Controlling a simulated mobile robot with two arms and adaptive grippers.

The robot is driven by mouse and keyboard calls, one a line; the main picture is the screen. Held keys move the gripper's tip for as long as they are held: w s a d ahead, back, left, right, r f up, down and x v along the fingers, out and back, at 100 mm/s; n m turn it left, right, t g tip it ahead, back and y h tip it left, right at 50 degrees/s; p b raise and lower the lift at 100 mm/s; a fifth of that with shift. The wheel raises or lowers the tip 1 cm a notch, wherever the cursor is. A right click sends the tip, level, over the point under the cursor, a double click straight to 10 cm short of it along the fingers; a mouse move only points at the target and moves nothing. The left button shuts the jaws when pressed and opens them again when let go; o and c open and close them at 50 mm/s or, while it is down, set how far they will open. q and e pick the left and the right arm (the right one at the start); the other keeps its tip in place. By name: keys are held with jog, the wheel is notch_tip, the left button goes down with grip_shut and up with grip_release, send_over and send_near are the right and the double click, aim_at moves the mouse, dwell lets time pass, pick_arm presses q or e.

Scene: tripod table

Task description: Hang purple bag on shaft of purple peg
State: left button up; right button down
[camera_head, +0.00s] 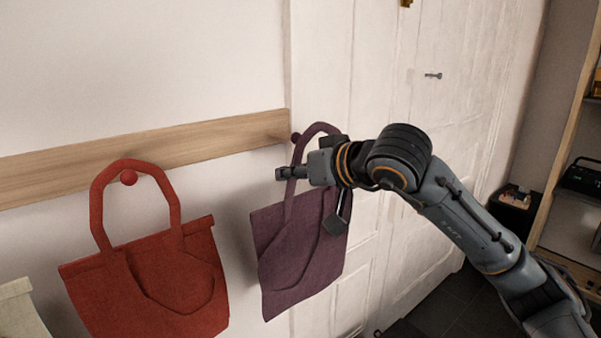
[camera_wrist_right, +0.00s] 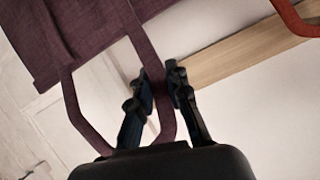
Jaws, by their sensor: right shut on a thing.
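The purple bag (camera_head: 295,250) hangs upright, slightly tilted, in front of the board's right end and the white door. My right gripper (camera_head: 284,173) is shut on one strap of its handle, below the top of the loop. In the right wrist view, the strap passes between the two fingers (camera_wrist_right: 158,88), and the bag's body (camera_wrist_right: 75,40) is at the upper left. The purple peg (camera_head: 296,137) sticks out near the board's right end, right by the handle's upper left side. I cannot tell whether the loop is around it. My left gripper is out of view.
A red bag (camera_head: 150,285) hangs on a red peg (camera_head: 128,178) to the left, on the wooden board (camera_head: 225,137). Part of a pale bag (camera_head: 20,310) shows at the left edge. The white panelled door (camera_head: 390,240) stands close behind my right arm.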

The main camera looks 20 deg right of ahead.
jog(key=shift+w+a, duration=0.2)
jog(key=shift+w, duration=0.35)
jog(key=r+p+x, duration=0.1)
jog(key=x, duration=0.7)
jog(key=shift+w, duration=0.5)
jog(key=shift+p, duration=0.3)
